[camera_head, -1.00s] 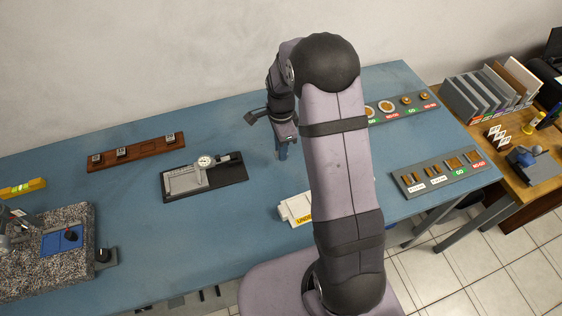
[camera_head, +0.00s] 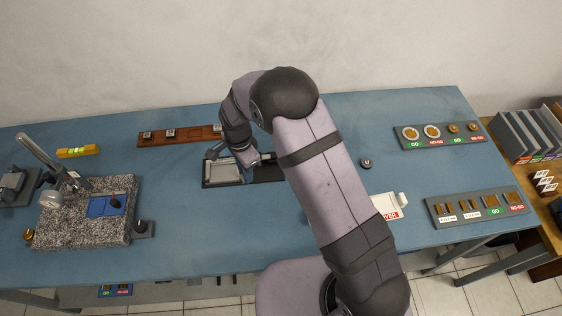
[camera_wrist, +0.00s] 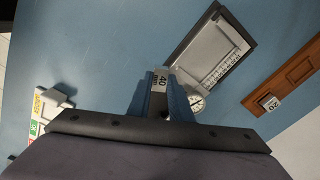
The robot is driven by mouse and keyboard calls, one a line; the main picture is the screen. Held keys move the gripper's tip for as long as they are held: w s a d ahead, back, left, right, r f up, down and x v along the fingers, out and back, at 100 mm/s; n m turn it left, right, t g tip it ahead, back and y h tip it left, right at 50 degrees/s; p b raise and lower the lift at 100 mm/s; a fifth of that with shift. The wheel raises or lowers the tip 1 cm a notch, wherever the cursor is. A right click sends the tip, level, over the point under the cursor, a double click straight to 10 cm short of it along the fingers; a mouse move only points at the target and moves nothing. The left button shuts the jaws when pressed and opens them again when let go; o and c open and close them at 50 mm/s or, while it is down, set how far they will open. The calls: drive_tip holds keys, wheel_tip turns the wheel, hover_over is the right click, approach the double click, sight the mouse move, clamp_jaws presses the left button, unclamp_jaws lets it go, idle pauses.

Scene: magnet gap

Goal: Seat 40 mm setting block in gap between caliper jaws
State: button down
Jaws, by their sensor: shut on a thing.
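In the head view my gripper (camera_head: 247,172) is at the caliper fixture, and the block is not clear there. The caliper (camera_head: 222,172) lies on a black base (camera_head: 268,172); its scale plate also shows in the wrist view (camera_wrist: 212,55). The gap between the jaws is hidden, and I cannot tell whether the block touches the caliper.
A wooden rack (camera_head: 157,141) with several blocks stands behind the caliper. A granite plate (camera_head: 85,225) is at left. Gauge boards (camera_head: 440,134) are at right.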

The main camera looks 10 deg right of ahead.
drive_tip(key=a, duration=0.2)
drive_tip(key=w+a+r, duration=0.1)
drive_tip(key=a, duration=0.3)
drive_tip(key=shift+w+a+r, duration=0.15)
drive_tip(key=shift+w+a, duration=0.2)
drive_tip(key=shift+w, duration=0.05)
drive_tip(key=w+r+m, duration=0.1)
drive_tip(key=w+a+r+m, duration=0.1)
drive_tip(key=shift+w+a+r+m, duration=0.15)
drive_tip(key=shift+w+r+m, duration=0.15)
drive_tip(key=shift+w, duration=0.1)
drive_tip(key=shift+r+m, duration=0.25)
drive_tip(key=shift+m, duration=0.15)
drive_tip(key=shift+s+d+m, duration=0.25)
drive_tip(key=shift+s+m, duration=0.2)
drive_tip(key=shift+m, duration=0.75)
drive_tip(key=shift+f, duration=0.15)
drive_tip(key=shift+f+b, duration=1.6)
drive_tip(key=shift+f, duration=1.05)
drive_tip(key=shift+f, duration=0.2)
